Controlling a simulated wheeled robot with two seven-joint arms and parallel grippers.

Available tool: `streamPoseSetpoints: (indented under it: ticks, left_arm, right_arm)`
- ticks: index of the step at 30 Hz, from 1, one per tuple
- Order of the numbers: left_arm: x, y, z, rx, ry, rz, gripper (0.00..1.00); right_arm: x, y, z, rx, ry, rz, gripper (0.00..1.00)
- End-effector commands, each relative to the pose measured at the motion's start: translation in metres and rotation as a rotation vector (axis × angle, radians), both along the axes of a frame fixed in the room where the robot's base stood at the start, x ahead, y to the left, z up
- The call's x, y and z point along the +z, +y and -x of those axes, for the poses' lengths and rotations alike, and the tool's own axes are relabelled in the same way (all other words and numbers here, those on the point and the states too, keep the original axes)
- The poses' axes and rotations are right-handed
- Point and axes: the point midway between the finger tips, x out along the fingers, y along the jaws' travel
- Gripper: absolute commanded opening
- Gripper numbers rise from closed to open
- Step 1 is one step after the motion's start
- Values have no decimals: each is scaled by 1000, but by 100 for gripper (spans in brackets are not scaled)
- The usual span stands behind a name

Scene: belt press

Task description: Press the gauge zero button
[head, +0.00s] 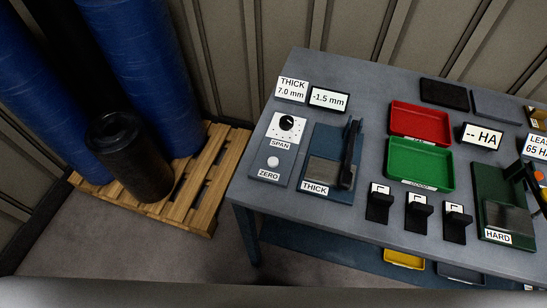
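The gauge zero button (273,162) is a small white round button on a grey panel, above a label reading ZERO. A black SPAN dial (287,123) sits above it on the same panel. The blue thickness gauge (330,163) with a black lever stands just right of the panel, labelled THICK. A display (328,98) behind it reads -1.5 mm, beside a sign reading THICK 7.0 mm (292,89). Neither of my grippers is in view, and nothing touches the button.
A red tray (420,122) and a green tray (420,163) lie right of the gauge. Black stands (418,215) line the front edge. A green hardness tester (505,205) stands at right. A pallet (200,200) with blue and black rolls stands left of the table.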

Motion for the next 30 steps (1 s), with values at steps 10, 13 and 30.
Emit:
streamPoseSetpoints:
  ticks: [10, 13, 30]
  left_arm:
    - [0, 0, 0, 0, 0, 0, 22]
    - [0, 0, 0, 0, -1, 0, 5]
    - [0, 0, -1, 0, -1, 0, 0]
  right_arm:
    - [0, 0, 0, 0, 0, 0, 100]
    - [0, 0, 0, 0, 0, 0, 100]
    - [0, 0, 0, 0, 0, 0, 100]
